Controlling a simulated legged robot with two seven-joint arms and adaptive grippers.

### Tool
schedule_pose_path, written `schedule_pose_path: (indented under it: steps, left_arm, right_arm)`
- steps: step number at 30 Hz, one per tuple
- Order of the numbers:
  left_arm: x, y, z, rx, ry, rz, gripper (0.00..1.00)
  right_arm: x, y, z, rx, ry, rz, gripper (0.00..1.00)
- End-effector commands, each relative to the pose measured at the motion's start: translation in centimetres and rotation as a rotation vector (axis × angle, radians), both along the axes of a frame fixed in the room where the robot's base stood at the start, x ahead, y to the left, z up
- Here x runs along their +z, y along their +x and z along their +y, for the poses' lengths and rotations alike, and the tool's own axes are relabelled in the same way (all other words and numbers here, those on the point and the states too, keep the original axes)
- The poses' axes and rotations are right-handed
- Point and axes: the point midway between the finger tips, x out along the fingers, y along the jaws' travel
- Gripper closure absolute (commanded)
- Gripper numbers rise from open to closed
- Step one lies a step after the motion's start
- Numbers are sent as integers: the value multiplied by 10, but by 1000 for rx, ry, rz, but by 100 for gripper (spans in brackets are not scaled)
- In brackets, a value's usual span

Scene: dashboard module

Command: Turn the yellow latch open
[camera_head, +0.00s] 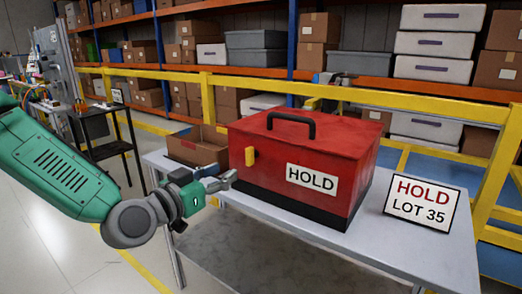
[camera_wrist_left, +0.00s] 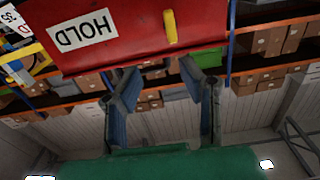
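A red case (camera_head: 285,150) with a black top handle and a HOLD label stands on the grey table (camera_head: 420,250). The yellow latch (camera_head: 250,156) sits upright on the case's left-hand front face. My left gripper (camera_head: 226,180) is just left of and below the latch, apart from it. In the left wrist view, which is upside down, the latch (camera_wrist_left: 170,26) is beyond the fingertips. The two fingers of the left gripper (camera_wrist_left: 160,74) are spread with nothing between them. My right gripper is in neither view.
A white HOLD LOT 35 sign (camera_head: 422,204) stands on the table right of the case. An open cardboard box (camera_head: 197,147) is behind my left gripper. A yellow rail (camera_head: 400,106) and stocked shelves are behind the table.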

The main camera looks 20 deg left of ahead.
Motion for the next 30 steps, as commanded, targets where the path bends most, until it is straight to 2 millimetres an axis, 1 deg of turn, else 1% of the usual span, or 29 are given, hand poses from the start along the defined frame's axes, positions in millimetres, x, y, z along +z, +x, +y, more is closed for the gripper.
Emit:
schedule_pose_path:
  steps: [3,5,8,15,18,21,24,30]
  left_arm:
    - [-1,10,7,5,-10,-6,66]
    - [-3,18,7,5,-10,-5,66]
    - [-5,37,3,5,-13,-4,66]
    - [-5,85,-21,4,-9,-1,66]
    - [-4,102,-31,4,-5,0,66]
    - [-4,115,-37,3,-4,-1,66]
    - [-4,124,-36,4,-8,0,66]
    - [-4,131,-35,3,-15,1,66]
  right_arm:
    - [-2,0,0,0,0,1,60]
    - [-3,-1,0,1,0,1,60]
    - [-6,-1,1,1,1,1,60]
    - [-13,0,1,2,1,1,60]
    - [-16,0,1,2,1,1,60]
    - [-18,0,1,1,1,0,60]
    - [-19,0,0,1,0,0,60]
    - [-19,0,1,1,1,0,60]
